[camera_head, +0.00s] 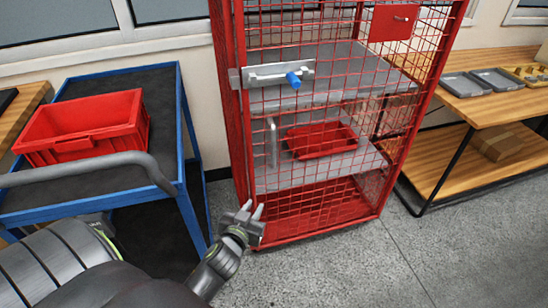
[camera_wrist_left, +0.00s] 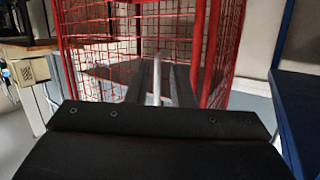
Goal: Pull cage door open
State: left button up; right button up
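The red wire-mesh cage (camera_head: 312,200) stands upright in the middle of the head view, its front door (camera_head: 340,110) appearing shut. A grey latch plate with a blue knob (camera_head: 293,79) sits at the door's upper left, near the left post. A grey vertical handle (camera_head: 272,143) is on the door's left side below the latch. My left gripper (camera_head: 252,210) is open and empty, in front of the cage's lower left and below the handle in the picture. Its fingers also show in the left wrist view (camera_wrist_left: 160,85), pointing at the red mesh. My right gripper is not in view.
A blue cart (camera_head: 178,130) with a red bin (camera_head: 85,128) stands left of the cage, close to my left arm. A wooden workbench (camera_head: 500,100) with grey trays stands at the right. The floor (camera_head: 350,265) before the cage is clear.

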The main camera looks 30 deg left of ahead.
aim_at(273, 148)
pick_arm(q)
notch_tip(273, 148, up, 9)
jog(key=t+b, duration=0.2)
jog(key=t, duration=0.1)
jog(key=shift+n+y, duration=0.4)
jog(key=x, duration=1.1)
jog(key=p+x, duration=0.1)
jog(key=x, duration=0.5)
jog(key=shift+w+d+f, duration=0.1)
jog(key=shift+w+d, duration=0.1)
jog(key=shift+c, duration=0.3)
grip_shut()
